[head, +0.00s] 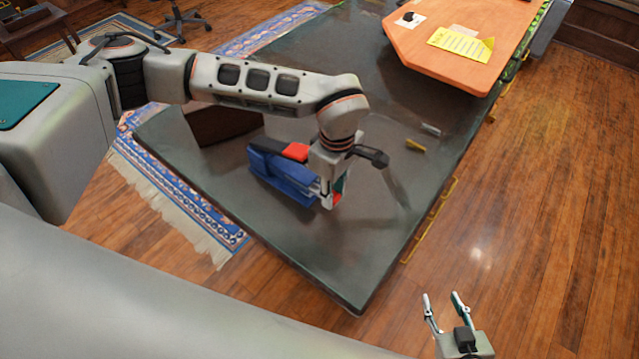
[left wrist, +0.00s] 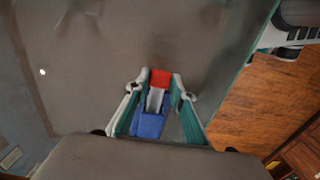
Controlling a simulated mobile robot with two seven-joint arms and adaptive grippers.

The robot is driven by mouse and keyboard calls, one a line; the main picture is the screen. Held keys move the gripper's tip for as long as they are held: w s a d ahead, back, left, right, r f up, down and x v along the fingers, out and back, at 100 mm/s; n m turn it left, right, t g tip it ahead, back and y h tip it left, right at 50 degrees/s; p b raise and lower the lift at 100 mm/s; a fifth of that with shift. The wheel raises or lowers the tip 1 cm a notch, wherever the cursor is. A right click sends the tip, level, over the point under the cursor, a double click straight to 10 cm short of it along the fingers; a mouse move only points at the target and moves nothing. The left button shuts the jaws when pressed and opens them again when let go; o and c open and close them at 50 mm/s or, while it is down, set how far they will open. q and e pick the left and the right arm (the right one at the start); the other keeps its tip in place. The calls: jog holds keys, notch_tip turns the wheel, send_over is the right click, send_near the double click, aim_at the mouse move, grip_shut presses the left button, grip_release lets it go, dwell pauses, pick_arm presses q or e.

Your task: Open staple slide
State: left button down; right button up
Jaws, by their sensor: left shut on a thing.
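A blue stapler (head: 283,178) with a red and black top lies on the dark table, and a red end piece shows at its front by my gripper. My left gripper (head: 331,192) is at the stapler's front end, pointing down, and partly hides it. In the left wrist view my left gripper's fingers (left wrist: 158,97) stand on both sides of the stapler's front, with the red end (left wrist: 160,78), a pale metal slide (left wrist: 155,101) and the blue body (left wrist: 148,124) between them. My right gripper (head: 444,297) is open and empty at the lower right, over the floor.
The dark table top (head: 330,255) is clear in front of the stapler. A brown box (head: 222,124) stands behind it. Small yellow (head: 415,146) and grey (head: 430,129) pieces lie to the right. An orange board (head: 440,45) with a yellow paper lies at the back right.

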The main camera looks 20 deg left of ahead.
pick_arm(q)
jog(key=d, duration=0.1)
jog(key=s+d, duration=0.1)
jog(key=d, duration=0.1)
jog(key=c, duration=1.7)
grip_release()
jog(key=shift+r, duration=0.1)
notch_tip(320, 180, up, 12)
jog(key=shift+f, duration=0.1)
jog(key=shift+s, duration=0.1)
